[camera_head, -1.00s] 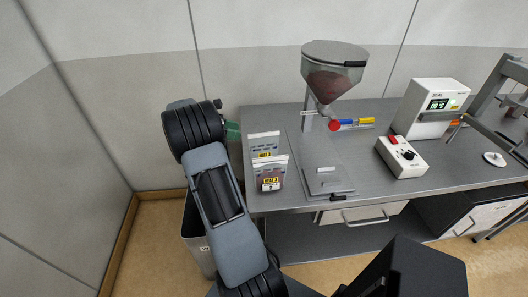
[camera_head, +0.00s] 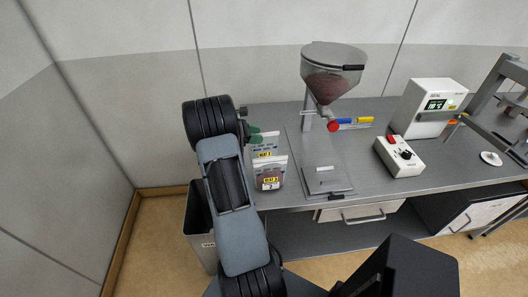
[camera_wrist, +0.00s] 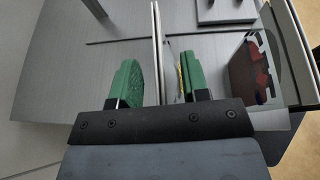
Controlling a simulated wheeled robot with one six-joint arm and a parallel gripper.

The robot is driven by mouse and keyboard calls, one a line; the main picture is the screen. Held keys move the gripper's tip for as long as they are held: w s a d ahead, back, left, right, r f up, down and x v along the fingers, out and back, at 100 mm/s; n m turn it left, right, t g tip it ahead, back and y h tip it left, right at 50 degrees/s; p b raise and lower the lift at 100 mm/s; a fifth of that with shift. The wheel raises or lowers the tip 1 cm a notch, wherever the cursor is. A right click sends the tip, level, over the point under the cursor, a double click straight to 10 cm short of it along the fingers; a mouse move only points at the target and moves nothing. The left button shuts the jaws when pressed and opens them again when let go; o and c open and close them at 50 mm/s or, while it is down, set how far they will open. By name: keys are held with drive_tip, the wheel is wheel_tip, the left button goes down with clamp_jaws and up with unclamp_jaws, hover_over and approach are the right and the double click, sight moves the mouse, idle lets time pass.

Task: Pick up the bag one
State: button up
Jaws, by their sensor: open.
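Two clear upright bags with yellow labels stand one behind the other at the left end of the grey bench. The front bag (camera_head: 270,174) shows dark contents; the rear bag (camera_head: 266,144) is partly covered by my gripper (camera_head: 257,136). The label numbers are too small to read surely. My gripper is open, with its green fingers at the rear bag's upper left. In the wrist view the fingers of my gripper (camera_wrist: 161,80) lie on either side of a thin pale upright edge, apparently the rear bag's. I cannot tell whether they touch it. Dark red contents show beyond the right finger.
A hopper (camera_head: 333,72) stands behind a grey plate (camera_head: 322,165) to the right of the bags. A white box with a display (camera_head: 429,107) and a smaller control box (camera_head: 400,156) are further right. A grey bin (camera_head: 199,222) stands on the floor at the bench's left end.

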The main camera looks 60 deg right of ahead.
clamp_jaws()
idle(0.6)
